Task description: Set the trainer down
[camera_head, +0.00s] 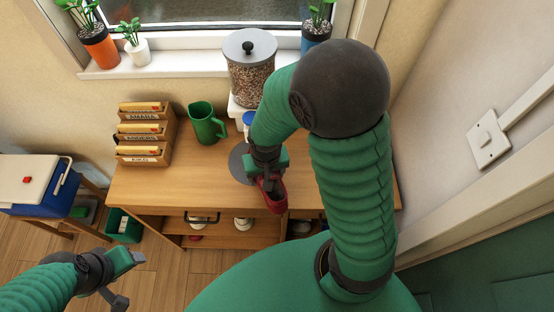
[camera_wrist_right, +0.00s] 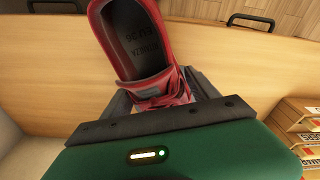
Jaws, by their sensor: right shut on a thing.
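The trainer is a red shoe (camera_head: 274,193) with a dark insole. My right gripper (camera_head: 268,181) is shut on it and holds it at the front edge of the wooden table (camera_head: 165,188). I cannot tell whether the trainer touches the table. My left gripper (camera_head: 128,279) is low at the left, its fingers apart and empty, away from the table.
A grey disc (camera_head: 240,163) lies beside my right gripper. Shoes (camera_head: 243,223) sit on the shelf below. The table front between rack and disc is clear.

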